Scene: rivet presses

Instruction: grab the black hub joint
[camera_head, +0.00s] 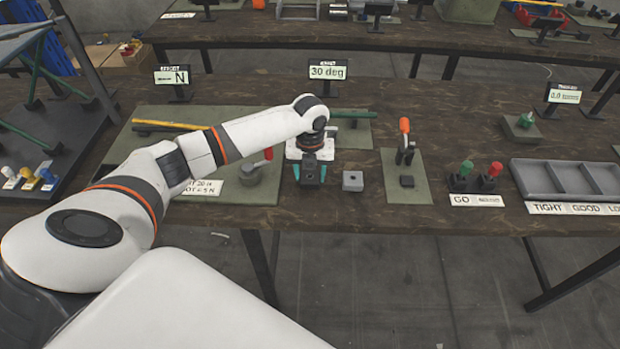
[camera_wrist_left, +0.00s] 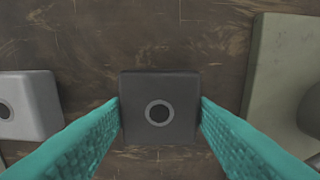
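The black hub joint (camera_head: 310,174) is a small dark square block on the wooden table. In the left wrist view its top (camera_wrist_left: 160,88) shows a round hole with a pale ring. My left gripper (camera_head: 310,172) points down over it, with one teal finger on each side of the block. In the left wrist view the fingers (camera_wrist_left: 160,108) stand close along its two sides, and I see no clear grip on it. The block appears to rest on the table. My right gripper is not in view.
A light grey block (camera_head: 353,181) with a hole sits just right of the hub joint. Beyond it is a green plate (camera_head: 405,190) with an orange-handled clamp. A grey tray (camera_head: 570,180) stands at the right. A green base (camera_head: 258,188) with a red lever lies to the left.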

